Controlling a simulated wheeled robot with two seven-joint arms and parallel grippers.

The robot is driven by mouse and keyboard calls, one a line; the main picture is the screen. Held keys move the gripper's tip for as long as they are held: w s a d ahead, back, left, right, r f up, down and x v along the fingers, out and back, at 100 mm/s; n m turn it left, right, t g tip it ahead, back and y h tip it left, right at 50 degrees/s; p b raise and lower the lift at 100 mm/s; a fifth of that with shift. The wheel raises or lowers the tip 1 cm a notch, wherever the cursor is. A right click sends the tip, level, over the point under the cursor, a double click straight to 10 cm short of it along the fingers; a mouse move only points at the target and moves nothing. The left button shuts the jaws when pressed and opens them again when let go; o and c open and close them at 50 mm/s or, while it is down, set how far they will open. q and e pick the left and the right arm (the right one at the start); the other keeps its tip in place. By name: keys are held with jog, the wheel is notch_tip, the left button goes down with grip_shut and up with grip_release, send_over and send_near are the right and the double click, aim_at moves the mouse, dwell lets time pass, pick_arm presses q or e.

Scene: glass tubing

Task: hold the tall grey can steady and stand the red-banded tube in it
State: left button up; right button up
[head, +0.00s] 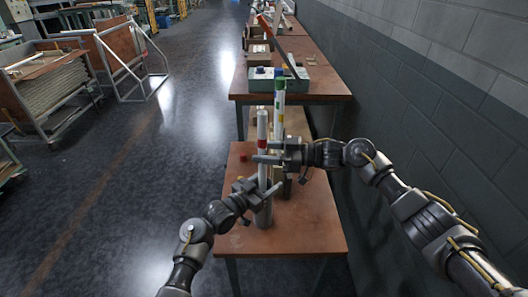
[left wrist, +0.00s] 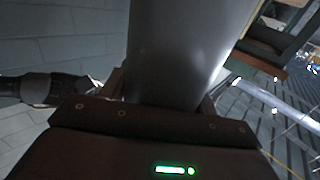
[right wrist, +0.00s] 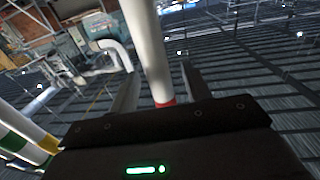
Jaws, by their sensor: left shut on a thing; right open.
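The tall grey can (head: 264,216) stands on the near table. My left gripper (head: 260,187) is shut on it near its top; the can also fills the left wrist view (left wrist: 185,50) between the fingers. The pale red-banded tube (head: 262,129) is upright above the can, and its lower end runs down to the can's mouth. The left fingers hide the mouth, so how deep the tube sits I cannot tell. My right gripper (head: 268,158) is open around the tube, which shows between its spread fingers in the right wrist view (right wrist: 148,45).
A tube with green and yellow bands (head: 279,106) stands close behind, to the right. A small red thing (head: 242,156) lies at the table's left. A grey-green box (head: 270,84) stands on the farther table. A wall (head: 440,120) runs along the right. The near table's front (head: 300,238) is clear.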

jog(key=d, duration=0.7)
jog(key=shift+s+d, duration=0.25)
jog(key=shift+s, duration=0.2)
pick_arm(q)
jog(key=o, duration=1.1)
jog(key=shift+o, duration=0.2)
jog(key=v, duration=1.2)
